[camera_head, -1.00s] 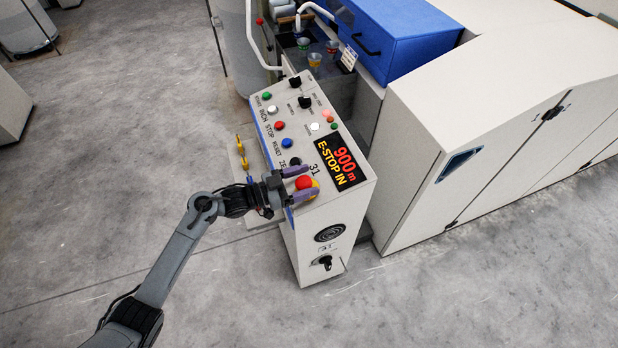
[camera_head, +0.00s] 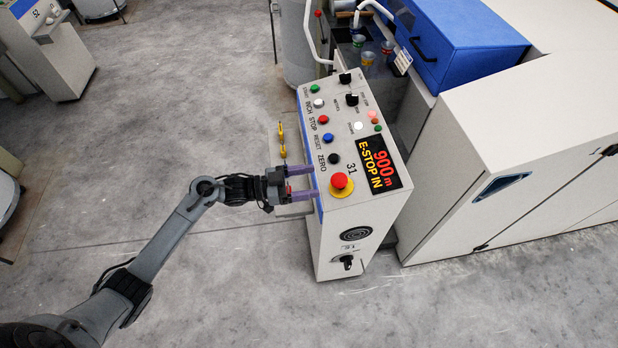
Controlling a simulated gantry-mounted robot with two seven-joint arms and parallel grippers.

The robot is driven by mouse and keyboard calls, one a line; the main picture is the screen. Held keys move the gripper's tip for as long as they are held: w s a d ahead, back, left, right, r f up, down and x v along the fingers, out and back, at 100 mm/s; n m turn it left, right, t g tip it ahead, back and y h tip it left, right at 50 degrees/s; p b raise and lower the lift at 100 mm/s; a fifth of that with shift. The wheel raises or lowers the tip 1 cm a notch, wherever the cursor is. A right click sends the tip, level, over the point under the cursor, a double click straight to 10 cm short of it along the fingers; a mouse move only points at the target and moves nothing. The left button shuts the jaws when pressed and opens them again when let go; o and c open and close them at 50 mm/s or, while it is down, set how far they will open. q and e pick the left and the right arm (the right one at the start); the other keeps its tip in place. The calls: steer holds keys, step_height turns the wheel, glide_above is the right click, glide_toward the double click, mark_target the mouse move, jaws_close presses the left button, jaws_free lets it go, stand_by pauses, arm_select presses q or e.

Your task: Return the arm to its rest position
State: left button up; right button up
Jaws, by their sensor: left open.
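My left gripper (camera_head: 304,184) is open and empty. Its two purple fingers point right, at the left edge of the control console's top. The red emergency-stop button (camera_head: 340,181) on its yellow base stands just right of the fingertips, apart from them. The console (camera_head: 341,222) is white, marked 31, and its display (camera_head: 379,171) reads "900 m" and "E-STOP IN". My left arm (camera_head: 168,235) reaches in from the lower left. My right gripper is out of view.
Green, white, red, blue and black buttons (camera_head: 323,119) run along the console's left side, with black knobs (camera_head: 351,98) near its far end. A white machine with a blue cover (camera_head: 460,45) stands to the right.

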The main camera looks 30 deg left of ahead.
arm_select(q)
steer(key=shift+f, duration=0.1)
steer(key=s+d+f+n+y, duration=0.3)
steer(key=s+d+f, duration=0.7)
steer(key=s+d, duration=0.3)
steer(key=s+a+r+n+g+y, duration=0.25)
steer(key=s+a+g+y, duration=0.2)
steer(key=s, duration=0.25)
steer(key=s+a+r+n+g+y, duration=0.2)
steer(key=s+a+n+g+y, duration=0.1)
steer(key=s+a+y, duration=0.3)
step_height(320, 180, up, 32)
steer(key=s+p, duration=0.1)
steer(key=p, duration=3.2)
steer(key=shift+s+d+r, duration=0.2)
steer(key=shift+s+d, duration=0.1)
steer(key=shift+m+g, duration=0.25)
